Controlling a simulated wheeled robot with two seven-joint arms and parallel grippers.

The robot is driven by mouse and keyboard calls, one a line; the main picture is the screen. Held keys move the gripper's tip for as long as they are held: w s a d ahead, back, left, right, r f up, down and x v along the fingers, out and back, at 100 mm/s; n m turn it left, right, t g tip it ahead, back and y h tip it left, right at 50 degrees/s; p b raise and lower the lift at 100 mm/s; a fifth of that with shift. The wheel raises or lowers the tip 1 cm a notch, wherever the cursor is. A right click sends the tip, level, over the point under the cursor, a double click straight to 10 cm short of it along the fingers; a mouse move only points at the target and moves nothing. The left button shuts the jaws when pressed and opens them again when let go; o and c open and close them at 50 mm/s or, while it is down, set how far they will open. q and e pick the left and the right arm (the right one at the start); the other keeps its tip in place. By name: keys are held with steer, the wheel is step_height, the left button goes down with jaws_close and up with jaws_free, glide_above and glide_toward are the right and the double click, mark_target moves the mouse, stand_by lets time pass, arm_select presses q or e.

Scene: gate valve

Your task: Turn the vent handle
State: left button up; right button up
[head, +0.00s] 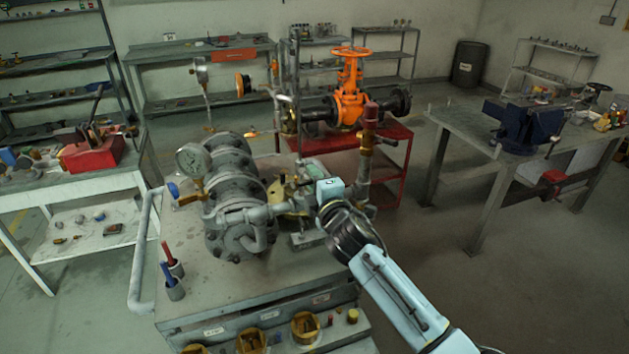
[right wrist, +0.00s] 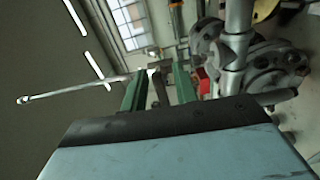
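My right gripper (head: 308,186) reaches in from the lower right to the yellowish fittings (head: 290,203) on the right side of the grey flanged valve body (head: 238,190). In the right wrist view its green fingers (right wrist: 158,88) stand apart. A small grey part (right wrist: 157,70) shows in the gap between them; I cannot tell whether they touch it. A thin pale rod (right wrist: 75,89) runs left from behind the fingers. I cannot tell for sure which part is the vent handle; the wrist hides much of the fittings in the head view. My left gripper is not in view.
An orange gate valve (head: 350,95) sits on a red stand behind. Pen cups (head: 174,288) stand at the bench's front left.

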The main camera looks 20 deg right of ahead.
steer(key=shift+s, duration=0.1)
steer(key=s, duration=1.3)
steer(key=shift+d+b, duration=0.25)
steer(key=shift+b, duration=0.15)
steer(key=s+d+f+m+g+b, duration=0.1)
steer(key=s+f+m+g, duration=0.15)
steer(key=f, duration=1.05)
steer(key=s+d+f+m+g+b, duration=0.1)
steer(key=s+f+m+g+b, duration=0.15)
steer(key=f, duration=1.05)
steer(key=s+d+f+m+g+b, duration=0.1)
steer(key=s+f+m+g, duration=0.2)
steer(key=f, duration=1)
steer(key=s+d+f+m+g+b, duration=0.2)
steer(key=s+f+m+g, duration=0.25)
steer(key=s+f, duration=1.45)
steer(key=s+f+m+g+b, duration=0.1)
steer(key=s+f+g, duration=0.1)
steer(key=s, duration=0.7)
steer(key=s+f+m+g+b, duration=0.1)
steer(key=s+f, duration=0.4)
steer(key=s, duration=0.5)
steer(key=shift+f+m+g+h, duration=0.2)
steer(key=shift+m+g+h, duration=0.1)
steer(key=shift+m+g, duration=0.4)
